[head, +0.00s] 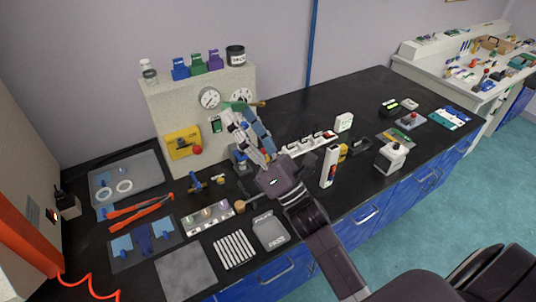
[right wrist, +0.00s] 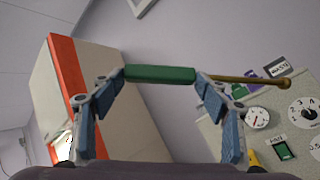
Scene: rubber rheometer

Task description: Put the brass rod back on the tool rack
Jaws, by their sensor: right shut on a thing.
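The brass rod has a green handle and a thin brass shaft (right wrist: 245,79) with a small rounded end. My right gripper (right wrist: 160,75) is shut on the green handle, which lies across between its fingertips. The shaft sticks out to the right in the right wrist view. In the head view my right gripper (head: 236,109) holds the rod (head: 257,104) up in front of the pale panel with dials, above the bench. I cannot tell which thing is the tool rack. My left gripper is not in view.
The pale panel (head: 157,105) carries dials, a yellow box (head: 183,143) and bottles on top. The bench's back right (head: 330,100) is clear.

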